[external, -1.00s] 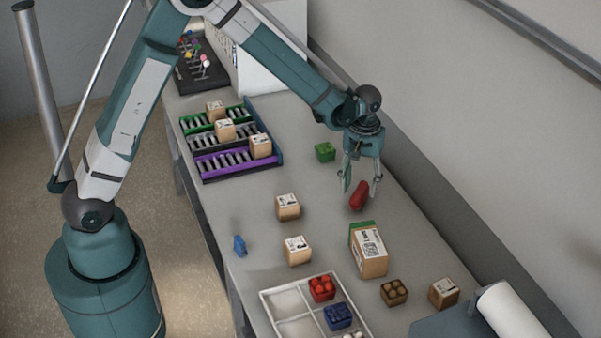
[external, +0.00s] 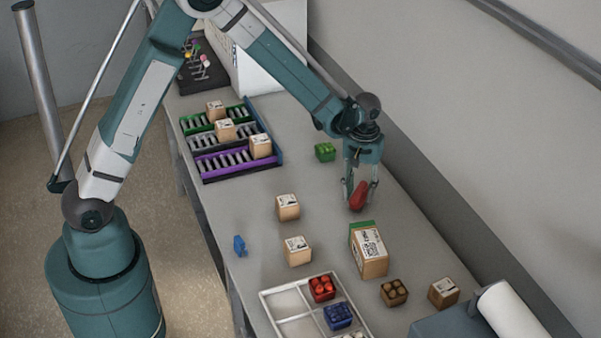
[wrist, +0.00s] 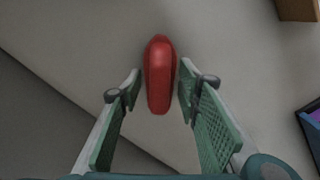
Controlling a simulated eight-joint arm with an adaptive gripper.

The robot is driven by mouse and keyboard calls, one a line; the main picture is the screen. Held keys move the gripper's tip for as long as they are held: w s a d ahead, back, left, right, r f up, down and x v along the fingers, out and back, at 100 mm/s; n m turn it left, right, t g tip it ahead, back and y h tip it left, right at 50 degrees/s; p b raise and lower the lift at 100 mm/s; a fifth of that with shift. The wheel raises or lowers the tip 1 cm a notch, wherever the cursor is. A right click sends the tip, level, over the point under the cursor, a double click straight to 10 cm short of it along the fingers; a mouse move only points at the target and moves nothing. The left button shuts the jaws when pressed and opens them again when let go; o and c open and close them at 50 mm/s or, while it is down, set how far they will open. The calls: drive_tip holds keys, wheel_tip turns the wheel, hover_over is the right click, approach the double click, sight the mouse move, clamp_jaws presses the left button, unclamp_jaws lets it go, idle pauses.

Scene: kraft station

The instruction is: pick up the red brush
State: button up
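The red brush (external: 358,196) is a rounded red piece on the grey table, right of the middle in the external view. In the wrist view the red brush (wrist: 160,75) lies lengthwise, just ahead of and between the fingertips. My gripper (external: 359,190) is over the brush, pointing down. In the wrist view my gripper (wrist: 158,88) is open, with a green pad on each finger and a narrow gap on both sides of the brush. I cannot tell whether the brush is off the table.
Small cartons (external: 288,207) and a blue item (external: 239,245) lie to the left. A white divided tray (external: 272,303) is at the front. The wall is close on the right.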

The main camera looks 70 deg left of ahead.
sight(360, 188)
drive_tip(key=c, duration=0.5)
drive_tip(key=shift+r, duration=0.1)
drive_tip(key=shift+r, duration=4.95)
